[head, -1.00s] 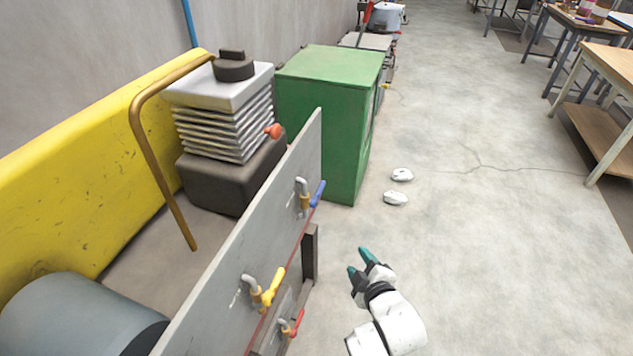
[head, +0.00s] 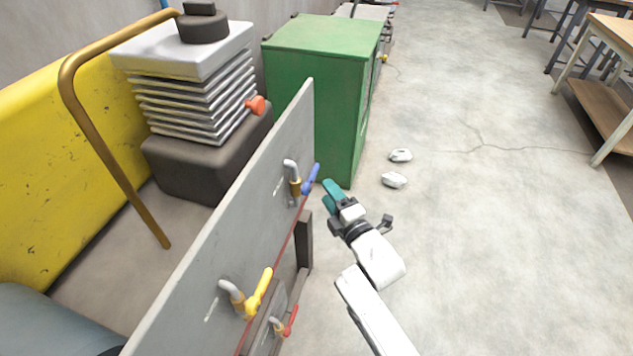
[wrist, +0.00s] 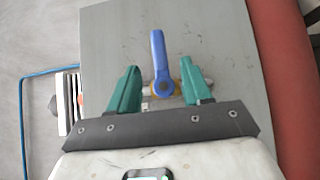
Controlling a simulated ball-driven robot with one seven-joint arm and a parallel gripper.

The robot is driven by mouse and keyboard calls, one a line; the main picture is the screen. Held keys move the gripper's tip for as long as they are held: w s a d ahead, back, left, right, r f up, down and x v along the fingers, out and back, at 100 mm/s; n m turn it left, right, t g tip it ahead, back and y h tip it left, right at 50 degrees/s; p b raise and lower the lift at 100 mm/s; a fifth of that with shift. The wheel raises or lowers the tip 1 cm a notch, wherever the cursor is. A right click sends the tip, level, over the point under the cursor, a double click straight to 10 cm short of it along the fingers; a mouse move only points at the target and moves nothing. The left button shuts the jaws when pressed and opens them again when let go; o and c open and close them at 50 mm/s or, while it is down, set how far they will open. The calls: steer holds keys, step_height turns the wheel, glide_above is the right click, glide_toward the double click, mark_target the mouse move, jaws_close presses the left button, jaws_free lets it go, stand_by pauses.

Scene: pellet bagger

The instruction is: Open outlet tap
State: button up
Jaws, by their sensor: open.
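The blue-handled tap (head: 311,180) is at the panel's far end, the yellow-handled tap (head: 258,293) is nearer, and the red-handled tap (head: 290,321) is lower down. Which one is the outlet tap I cannot tell. My gripper (head: 333,194) is just right of the blue handle, with teal fingers. In the wrist view, the blue handle (wrist: 160,62) points up between the two open fingers of my gripper (wrist: 155,85). I see no contact with it.
A green cabinet (head: 322,70) stands behind the panel's far end. A finned unit (head: 185,85) with an orange knob and a bent brown pipe (head: 105,145) is left of the panel. Two white lumps (head: 395,180) lie on the floor.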

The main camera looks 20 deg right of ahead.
mark_target(316, 175)
steer(key=shift+w+a+b, duration=0.15)
steer(key=shift+w+b, duration=0.35)
steer(key=shift+w, duration=0.1)
steer(key=shift+w+a+b, duration=0.15)
steer(key=shift+w+b, duration=0.35)
steer(key=shift+w, duration=0.05)
steer(key=shift+w+a+r+b, duration=0.1)
steer(key=shift+w+b, duration=0.2)
steer(key=shift+w, duration=0.55)
steer(key=shift+w+a+f+b, duration=0.15)
steer(key=shift+w+b, duration=0.1)
steer(key=shift+w, duration=0.6)
steer(key=shift+w+a+r+b, duration=0.15)
steer(key=shift+w+b, duration=0.15)
steer(key=shift+w, duration=0.55)
steer(key=shift+d, duration=0.1)
steer(key=shift+c, duration=0.4)
jaws_close()
